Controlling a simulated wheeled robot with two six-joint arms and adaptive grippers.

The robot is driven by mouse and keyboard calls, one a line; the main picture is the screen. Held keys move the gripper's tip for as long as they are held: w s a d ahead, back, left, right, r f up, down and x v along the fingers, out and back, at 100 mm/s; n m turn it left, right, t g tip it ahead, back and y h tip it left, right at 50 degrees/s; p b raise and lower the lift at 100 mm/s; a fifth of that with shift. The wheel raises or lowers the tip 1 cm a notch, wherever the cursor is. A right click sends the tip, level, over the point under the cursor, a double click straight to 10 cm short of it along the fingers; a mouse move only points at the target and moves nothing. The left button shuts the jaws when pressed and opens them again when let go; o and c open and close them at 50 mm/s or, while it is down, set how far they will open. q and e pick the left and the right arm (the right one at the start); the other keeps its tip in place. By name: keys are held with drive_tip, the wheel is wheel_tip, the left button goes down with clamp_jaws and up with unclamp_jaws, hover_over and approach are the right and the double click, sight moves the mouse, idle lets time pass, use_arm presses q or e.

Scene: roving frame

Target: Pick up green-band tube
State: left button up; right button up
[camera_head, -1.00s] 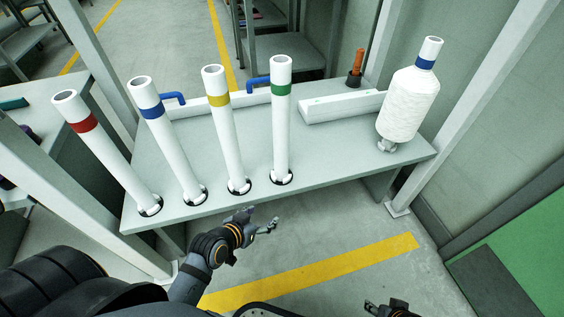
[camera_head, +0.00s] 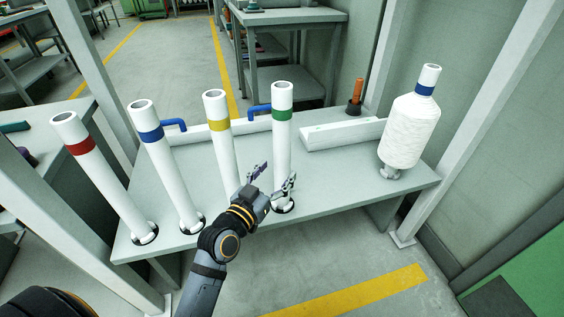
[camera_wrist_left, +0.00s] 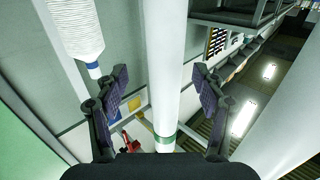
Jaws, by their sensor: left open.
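The green-band tube (camera_head: 282,140) is a tall white tube standing upright on a round base on the grey table (camera_head: 330,170). Its green band is near the top. My left gripper (camera_head: 272,178) is open in front of the tube's lower part, with one finger close to it. In the left wrist view the tube (camera_wrist_left: 164,60) runs between the two spread fingers of the gripper (camera_wrist_left: 160,85), and its green band shows low in the picture. I cannot tell whether either finger touches it. My right gripper is out of view.
White tubes with yellow (camera_head: 219,150), blue (camera_head: 168,165) and red (camera_head: 100,175) bands stand to the left on the table. A white yarn bobbin (camera_head: 408,130) stands at the right. White blocks (camera_head: 340,134) and blue hooks lie behind. Metal posts flank the table.

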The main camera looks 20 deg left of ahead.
sight(278, 167)
use_arm(q)
drive_tip(key=w+b, duration=0.1)
drive_tip(key=w, duration=0.4)
drive_tip(key=shift+w+d+f, duration=0.1)
drive_tip(key=shift+w+d, duration=0.05)
drive_tip(key=c, duration=1.4)
